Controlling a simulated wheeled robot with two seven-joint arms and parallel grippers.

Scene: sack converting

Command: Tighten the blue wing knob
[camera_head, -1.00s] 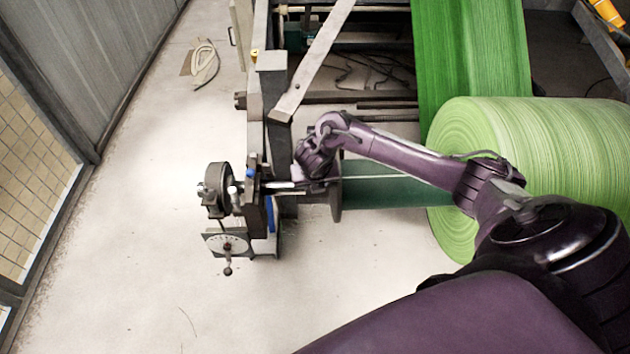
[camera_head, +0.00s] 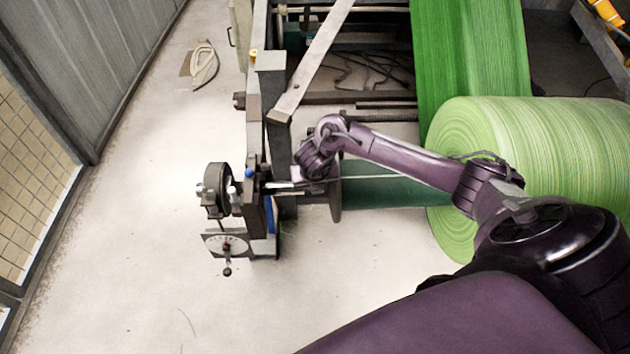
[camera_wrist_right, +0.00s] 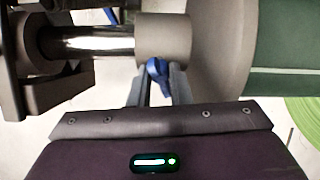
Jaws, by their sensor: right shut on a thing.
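The blue wing knob (camera_wrist_right: 158,76) sits on the grey collar (camera_wrist_right: 164,38) of the shaft in the right wrist view. My right gripper (camera_wrist_right: 158,88) is shut on the knob, with one finger on each side of it. In the head view my right arm comes in from the right and its gripper (camera_head: 296,184) is at the shaft beside the frame. The knob is hidden there behind my wrist. My left gripper is not in view.
A large green roll (camera_head: 530,150) stands to the right, close to my right arm. The grey machine frame (camera_head: 274,110), with a brake unit (camera_head: 216,190) and a dial plate (camera_head: 226,245), is left of the gripper.

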